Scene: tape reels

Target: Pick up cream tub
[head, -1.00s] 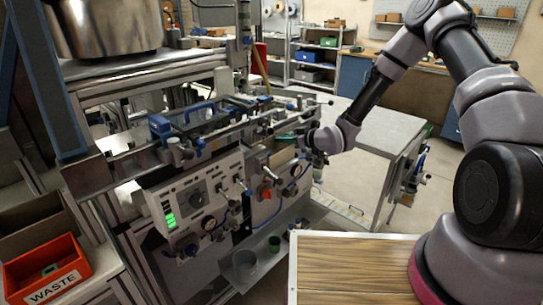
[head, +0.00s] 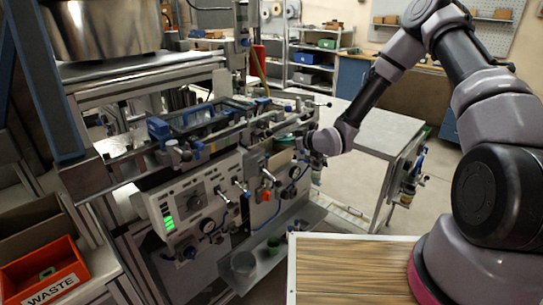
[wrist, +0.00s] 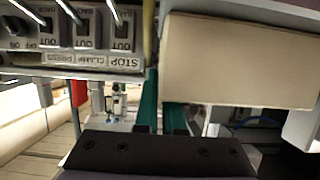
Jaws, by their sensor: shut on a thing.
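A large cream, box-shaped thing (wrist: 240,60), which I take for the cream tub, fills the upper right of the wrist view. My gripper (wrist: 162,115) has two green fingers close together at its left edge. The cream thing covers the upper part of the right finger, so the exact contact is hidden. The fingers are shut on it. In the head view my gripper (head: 304,144) is at the right end of the machine, small and partly hidden by my wrist. I cannot make out the tub there.
The machine's control panel (head: 188,208) and clamps stand left of my gripper; its labelled switches (wrist: 82,38) are close in the wrist view. A grey table (head: 375,128) stands behind. An orange waste bin (head: 45,275) is at lower left. A wooden-topped surface (head: 350,270) lies in front.

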